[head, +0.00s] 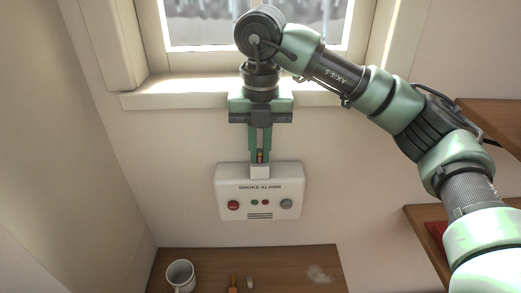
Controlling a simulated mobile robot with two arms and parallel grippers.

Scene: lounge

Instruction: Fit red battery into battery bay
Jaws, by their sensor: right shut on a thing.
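A white smoke alarm (259,205) is on the wall below the window, with a red button, small lights and a grille on its front. The battery bay (260,172) looks like the small white block at the alarm's top edge; its inside is hidden. My right gripper (260,152) points down just above it and is shut on the red battery (261,156), of which a small red part shows between the fingers. I cannot tell whether the battery's lower end is inside the bay. My left gripper is not in view.
A wooden surface (212,270) below holds a white mug (181,275), an orange-handled item (233,284) and a small grey object (250,282). The window sill (180,97) is behind my gripper. Wooden shelves (425,225) stand at the right.

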